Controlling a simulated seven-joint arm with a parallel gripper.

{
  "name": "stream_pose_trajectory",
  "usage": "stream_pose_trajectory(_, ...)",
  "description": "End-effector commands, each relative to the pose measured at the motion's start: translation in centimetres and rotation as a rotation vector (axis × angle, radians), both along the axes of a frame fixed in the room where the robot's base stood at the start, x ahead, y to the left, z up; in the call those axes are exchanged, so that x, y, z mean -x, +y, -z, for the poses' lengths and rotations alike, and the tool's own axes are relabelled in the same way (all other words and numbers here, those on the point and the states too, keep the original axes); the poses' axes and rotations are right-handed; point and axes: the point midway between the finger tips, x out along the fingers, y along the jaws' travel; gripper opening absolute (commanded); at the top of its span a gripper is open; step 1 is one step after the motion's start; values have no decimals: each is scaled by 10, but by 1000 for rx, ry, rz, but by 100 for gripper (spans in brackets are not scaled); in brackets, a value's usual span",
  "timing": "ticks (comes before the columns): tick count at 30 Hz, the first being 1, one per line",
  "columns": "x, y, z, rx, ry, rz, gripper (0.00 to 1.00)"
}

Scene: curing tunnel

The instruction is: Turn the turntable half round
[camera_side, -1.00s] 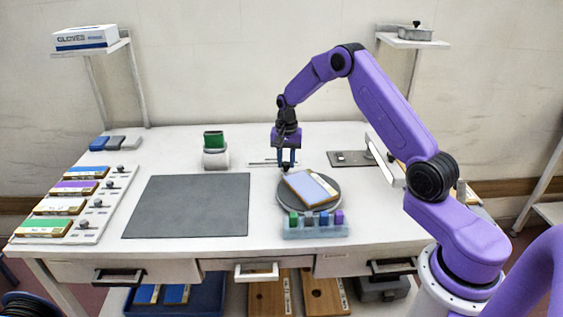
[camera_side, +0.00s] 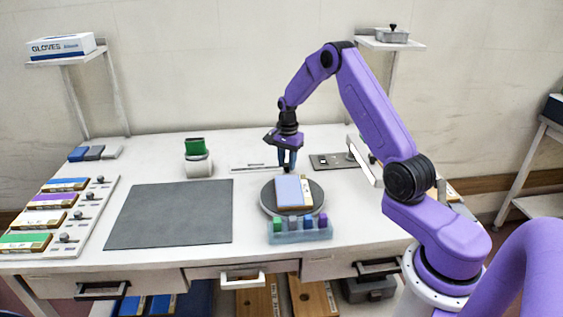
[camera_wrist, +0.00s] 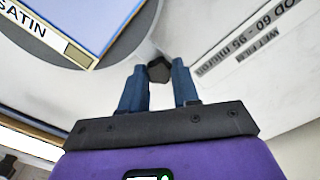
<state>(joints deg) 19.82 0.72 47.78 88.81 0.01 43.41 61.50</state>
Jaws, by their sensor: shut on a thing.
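The turntable (camera_side: 267,203) is a dark grey disc on the white bench, right of centre. A panel with a blue face (camera_side: 289,190) and wood-coloured edges lies on it, its sides nearly square to the bench. In the wrist view the panel (camera_wrist: 85,20) shows a "SATIN" label at upper left. The knob's lower part is hidden.
A pale blue rack (camera_side: 300,237) with several coloured blocks stands close in front of the turntable. A dark mat (camera_side: 170,214) lies left. A white cup (camera_side: 198,166) with a green top stands behind the mat. A labelled strip (camera_wrist: 265,55) lies behind the turntable.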

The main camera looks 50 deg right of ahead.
Motion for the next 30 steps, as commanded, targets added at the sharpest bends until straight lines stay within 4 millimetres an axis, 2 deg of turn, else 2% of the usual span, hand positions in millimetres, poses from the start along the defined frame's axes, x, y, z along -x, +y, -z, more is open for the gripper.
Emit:
stream_pose_trajectory(12,22,-18,-1,2,-1,210,0)
stream_pose_trajectory(30,57,-33,0,1,-1,510,0)
